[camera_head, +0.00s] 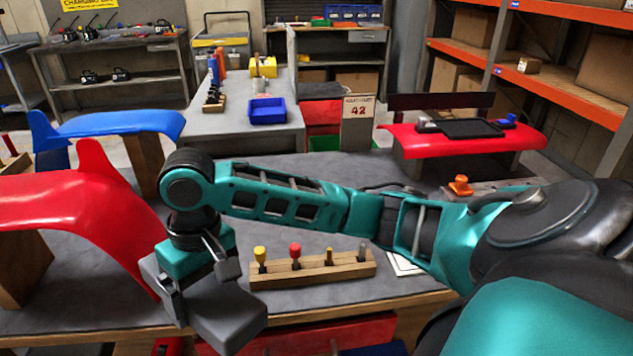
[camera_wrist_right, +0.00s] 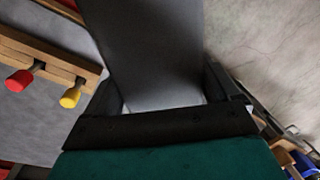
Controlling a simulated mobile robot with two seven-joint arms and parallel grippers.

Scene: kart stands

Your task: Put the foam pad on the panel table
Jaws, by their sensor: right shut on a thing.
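My right gripper (camera_head: 205,262) hangs at the lower left of the head view, shut on a dark grey block, which looks like the foam pad (camera_head: 222,308). In the right wrist view the pad (camera_wrist_right: 153,50) sits between the two fingers (camera_wrist_right: 165,100) and extends away from them. In the head view the pad is above or at the front edge of the grey-topped table (camera_head: 320,297); I cannot tell whether it touches. This table carries kart panels and seems to be the panel table. My left gripper is out of view.
A wooden tool rack (camera_head: 315,270) with coloured handles stands just right of the pad. A red panel (camera_head: 75,205) and a blue panel (camera_head: 110,124) stand at the left. An orange piece (camera_head: 460,186) is at the right. My right arm crosses over the table.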

